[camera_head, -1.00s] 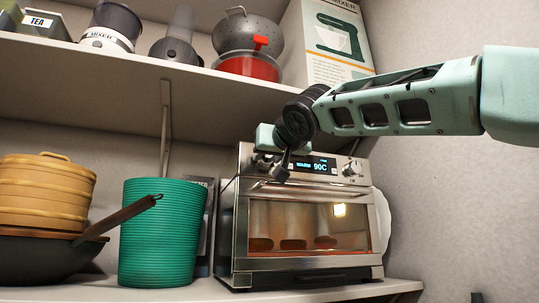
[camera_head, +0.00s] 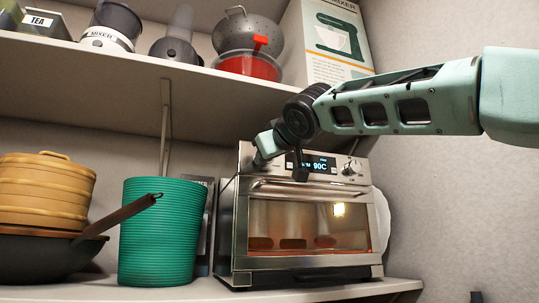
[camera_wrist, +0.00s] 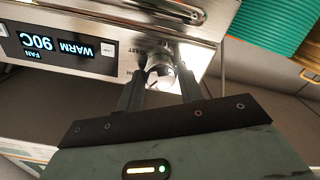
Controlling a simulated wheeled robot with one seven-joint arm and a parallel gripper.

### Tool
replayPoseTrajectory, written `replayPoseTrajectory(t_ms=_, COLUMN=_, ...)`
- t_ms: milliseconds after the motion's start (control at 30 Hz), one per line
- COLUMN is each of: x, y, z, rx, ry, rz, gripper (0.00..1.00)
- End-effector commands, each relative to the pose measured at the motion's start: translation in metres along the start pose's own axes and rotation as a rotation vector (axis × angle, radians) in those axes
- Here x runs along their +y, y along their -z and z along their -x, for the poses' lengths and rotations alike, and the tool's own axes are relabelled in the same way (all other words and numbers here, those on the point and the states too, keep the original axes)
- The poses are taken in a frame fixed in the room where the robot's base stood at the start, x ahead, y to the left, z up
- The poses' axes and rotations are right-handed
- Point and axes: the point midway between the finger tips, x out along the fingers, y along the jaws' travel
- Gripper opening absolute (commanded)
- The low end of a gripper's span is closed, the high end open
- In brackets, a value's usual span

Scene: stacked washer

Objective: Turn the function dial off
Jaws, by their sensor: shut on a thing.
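The toaster oven (camera_head: 305,225) stands on the lower shelf, with its front facing me. Its lit display (camera_head: 322,166) reads 90C; in the wrist view the display (camera_wrist: 60,42) reads WARM, 90C and FAN. The silver function dial (camera_wrist: 163,72) is on the panel beside the display, with small lettering around it, partly covered by my fingers. My gripper (camera_wrist: 162,78) is shut on this dial, one finger on each side. In the head view my gripper (camera_head: 262,158) is at the panel's left end and hides the dial.
A second knob (camera_head: 353,166) is at the panel's right end. The oven's door handle (camera_head: 310,188) runs below the panel. A green ribbed bin (camera_head: 165,235) stands left of the oven, with a pan (camera_head: 45,258) further left. The upper shelf (camera_head: 130,85) overhangs the oven.

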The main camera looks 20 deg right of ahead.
Motion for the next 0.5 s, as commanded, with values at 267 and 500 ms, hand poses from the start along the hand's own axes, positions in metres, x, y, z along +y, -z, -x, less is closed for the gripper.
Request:
replayPoseTrajectory(t_ms=267, x=0.0001, y=0.0005, z=0.0001, rx=0.0, ry=0.001, rz=0.256, gripper=0.14)
replayPoseTrajectory(t_ms=500, x=0.0003, y=0.0006, z=0.0001, rx=0.0, ry=0.002, rz=0.434, gripper=0.14)
